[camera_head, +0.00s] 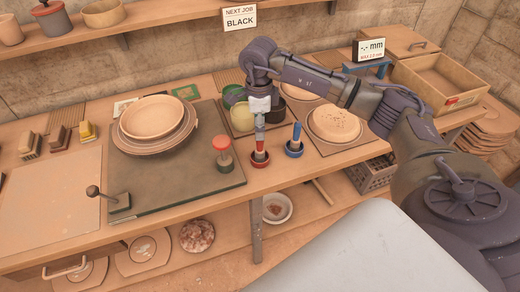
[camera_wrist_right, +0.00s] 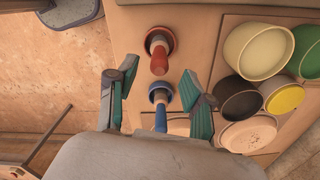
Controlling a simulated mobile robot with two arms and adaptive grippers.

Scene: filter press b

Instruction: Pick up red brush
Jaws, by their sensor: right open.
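The red brush (camera_head: 260,150) stands upright in a small dark red round holder near the front edge of the bench. It also shows in the right wrist view (camera_wrist_right: 158,62), at the upper middle. My right gripper (camera_head: 260,125) points down just above the red brush in the head view and hides its upper part. In the right wrist view its two teal fingers (camera_wrist_right: 158,78) are spread apart with nothing between them held. The blue brush (camera_head: 295,140) stands in a blue holder just to the right; it also shows in the right wrist view (camera_wrist_right: 160,98). My left gripper is not in view.
A red-knobbed post (camera_head: 222,150) stands left of the red brush, on the dark press plate (camera_head: 200,172). Coloured bowls (camera_head: 242,117) sit behind the gripper. A round pale disc (camera_head: 335,122) and a wooden crate (camera_head: 440,80) are to the right. A lower shelf holds a white bowl (camera_head: 277,207).

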